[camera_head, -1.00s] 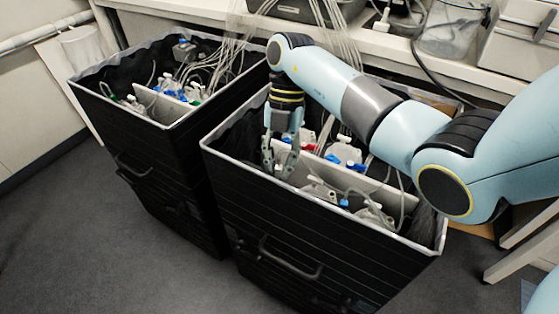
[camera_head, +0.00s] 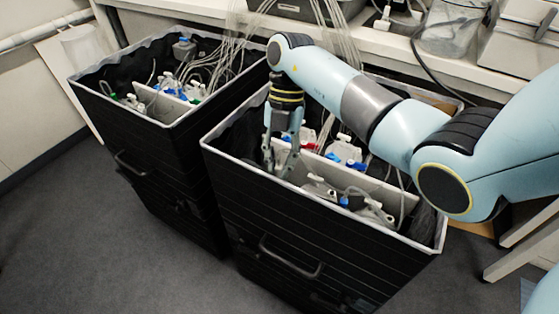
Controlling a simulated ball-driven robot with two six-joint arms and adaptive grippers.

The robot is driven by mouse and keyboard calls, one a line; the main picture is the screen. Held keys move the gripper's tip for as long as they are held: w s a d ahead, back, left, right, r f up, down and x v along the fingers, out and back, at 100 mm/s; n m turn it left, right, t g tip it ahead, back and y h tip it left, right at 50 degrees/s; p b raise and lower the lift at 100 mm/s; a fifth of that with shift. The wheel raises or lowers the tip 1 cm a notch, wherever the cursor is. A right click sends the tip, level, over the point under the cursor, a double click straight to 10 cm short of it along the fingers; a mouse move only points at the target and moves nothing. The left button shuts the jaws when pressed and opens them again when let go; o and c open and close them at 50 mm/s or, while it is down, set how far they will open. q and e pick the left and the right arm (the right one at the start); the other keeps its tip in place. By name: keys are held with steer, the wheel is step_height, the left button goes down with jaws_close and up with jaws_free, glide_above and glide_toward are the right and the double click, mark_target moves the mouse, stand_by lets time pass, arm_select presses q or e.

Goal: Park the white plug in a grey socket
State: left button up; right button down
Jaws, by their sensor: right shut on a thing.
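My right gripper (camera_head: 281,160) points down into the near black box (camera_head: 325,232), at its left end beside the pale divider (camera_head: 345,181). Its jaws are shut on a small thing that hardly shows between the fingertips. I take it for the white plug, but its shape is hidden by the fingers. Clear bags or bottles with white and blue fittings (camera_head: 344,201) lie in the front compartment, right of the fingertips. More with blue and red fittings (camera_head: 345,158) are behind the divider. I cannot make out a grey socket clearly. My left gripper is out of view.
A second black box (camera_head: 160,163) with tubing and blue fittings stands at left. A tube bundle (camera_head: 340,45) hangs from the bench (camera_head: 440,63) into the boxes. A glass jar (camera_head: 447,28) stands on the bench. The floor (camera_head: 70,225) at left is clear.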

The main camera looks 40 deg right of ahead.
steer(key=shift+f+b, duration=0.55)
steer(key=shift+f, duration=0.2)
steer(key=c, duration=1.2)
jaws_free()
steer(key=v, duration=0.7)
steer(key=shift+w+d+r, duration=0.1)
steer(key=shift+w+r, duration=0.05)
steer(key=shift+r, duration=0.05)
